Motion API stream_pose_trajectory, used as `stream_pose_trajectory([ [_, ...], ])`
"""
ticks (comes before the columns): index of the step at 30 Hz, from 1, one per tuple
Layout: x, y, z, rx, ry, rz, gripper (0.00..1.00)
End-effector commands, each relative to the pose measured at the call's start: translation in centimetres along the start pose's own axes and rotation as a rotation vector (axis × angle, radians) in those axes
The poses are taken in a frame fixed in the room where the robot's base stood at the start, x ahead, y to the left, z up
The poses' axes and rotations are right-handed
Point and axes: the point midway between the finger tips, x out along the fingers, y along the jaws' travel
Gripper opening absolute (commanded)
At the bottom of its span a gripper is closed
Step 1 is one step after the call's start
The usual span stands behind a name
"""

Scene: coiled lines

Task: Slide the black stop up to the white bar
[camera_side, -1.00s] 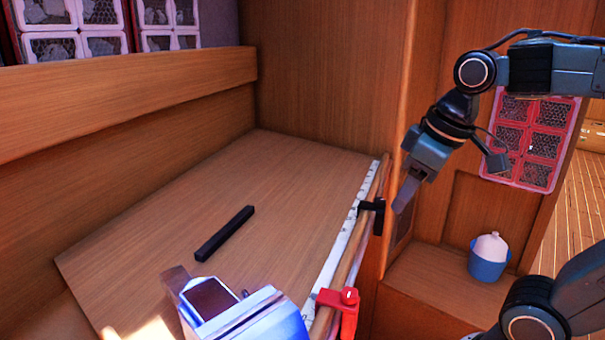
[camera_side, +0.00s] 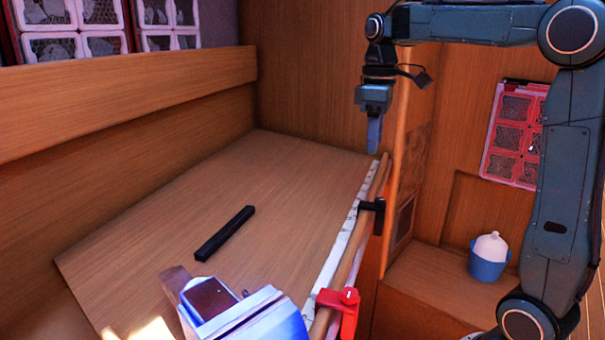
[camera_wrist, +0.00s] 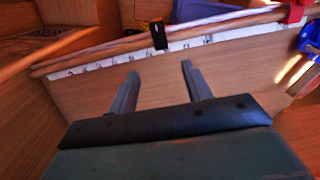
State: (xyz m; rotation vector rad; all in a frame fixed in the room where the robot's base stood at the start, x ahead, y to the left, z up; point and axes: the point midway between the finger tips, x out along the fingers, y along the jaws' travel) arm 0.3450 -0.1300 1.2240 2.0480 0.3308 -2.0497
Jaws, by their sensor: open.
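The black stop (camera_side: 372,207) sits on the wooden rail along the table's right edge. In the wrist view the black stop (camera_wrist: 158,35) shows ahead of my fingertips, apart from them. A white strip with marks (camera_side: 345,236) lies along the rail. I cannot tell whether this is the white bar; the only loose bar I see is a black bar (camera_side: 224,233) lying on the tabletop. My gripper (camera_side: 374,150) points down above the far end of the rail. In the wrist view my gripper (camera_wrist: 160,70) is open, with nothing between its fingers.
A red clamp-like piece (camera_side: 338,303) sits on the rail's near end. A blue and silver device (camera_side: 240,312) stands at the table's front. A blue pot with a white top (camera_side: 489,258) stands on a lower ledge at right. Much of the tabletop (camera_side: 290,190) is clear.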

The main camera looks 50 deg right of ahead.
Motion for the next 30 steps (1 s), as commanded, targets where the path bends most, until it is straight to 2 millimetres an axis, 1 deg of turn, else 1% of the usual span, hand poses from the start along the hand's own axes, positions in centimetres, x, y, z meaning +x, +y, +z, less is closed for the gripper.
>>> stream_pose_trajectory([
  [8,0.2,0.0,0.0,0.000,0.000,0.000,0.49],
  [14,1.4,0.0,0.0,0.000,-0.001,-0.001,0.49],
  [20,3.7,0.0,0.0,0.000,-0.002,-0.002,0.49],
  [30,8.9,0.0,0.0,0.000,-0.003,-0.002,0.49],
])
